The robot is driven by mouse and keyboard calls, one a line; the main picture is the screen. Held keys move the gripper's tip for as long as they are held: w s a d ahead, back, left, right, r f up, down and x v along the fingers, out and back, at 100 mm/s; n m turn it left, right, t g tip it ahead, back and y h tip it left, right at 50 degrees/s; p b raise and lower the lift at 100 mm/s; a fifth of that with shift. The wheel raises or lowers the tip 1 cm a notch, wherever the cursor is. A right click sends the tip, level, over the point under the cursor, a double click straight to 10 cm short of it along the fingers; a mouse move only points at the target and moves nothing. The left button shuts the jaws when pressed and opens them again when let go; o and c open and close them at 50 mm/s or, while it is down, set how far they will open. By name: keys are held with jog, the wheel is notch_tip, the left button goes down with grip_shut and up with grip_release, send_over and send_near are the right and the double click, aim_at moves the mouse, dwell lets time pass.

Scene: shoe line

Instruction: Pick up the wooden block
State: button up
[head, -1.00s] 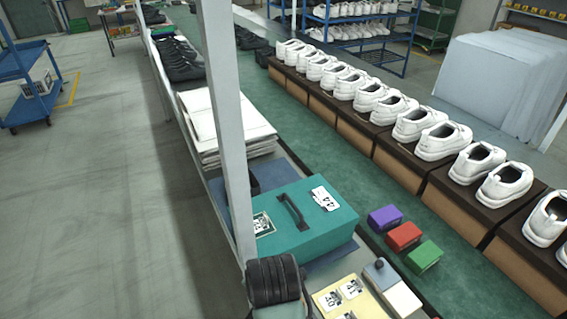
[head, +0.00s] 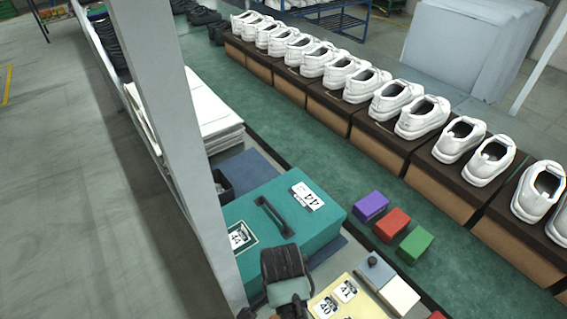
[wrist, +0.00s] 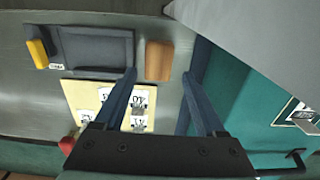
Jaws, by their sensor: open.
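The wooden block (wrist: 159,60) is a small brown rectangular piece in the wrist view. It lies on a grey surface, between a dark grey tray and the teal case. My gripper (wrist: 158,76) is open, with its two blue fingers spread apart. In the picture the block sits between and just beyond the fingertips, and the jaws look empty. How far the tips are above the block I cannot tell. In the head view I cannot make out the block; my dark arm shows at the bottom beside the teal case.
The teal case (head: 322,224) with a black handle is close to my gripper. A yellow board (head: 352,304) with labels lies nearby, also beside the dark tray (wrist: 98,42). Purple, red and green blocks (head: 397,224) sit on the green belt. A grey post (head: 178,130) stands left of the case.

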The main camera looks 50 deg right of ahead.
notch_tip(320, 180, down, 3)
jog(key=shift+r, duration=0.1)
jog(key=shift+s+d+f, duration=0.1)
jog(key=shift+f, duration=1.2)
jog(key=shift+s+d+f, duration=0.1)
jog(key=shift+f, duration=1.2)
grip_shut()
jog(key=shift+r, duration=0.2)
jog(key=r, duration=0.4)
jog(key=s+r, duration=0.1)
jog(key=r, duration=0.1)
jog(key=shift+a+r, duration=0.15)
jog(key=shift+r, duration=0.2)
jog(key=s+a, duration=0.1)
jog(key=s, duration=0.5)
jog(key=s+a+b, duration=0.1)
jog(key=s+a, duration=0.1)
jog(key=s, duration=0.4)
jog(key=s+a, duration=0.1)
jog(key=s, duration=0.5)
jog(key=shift+s+a+b, duration=0.2)
jog(key=shift+b, duration=0.15)
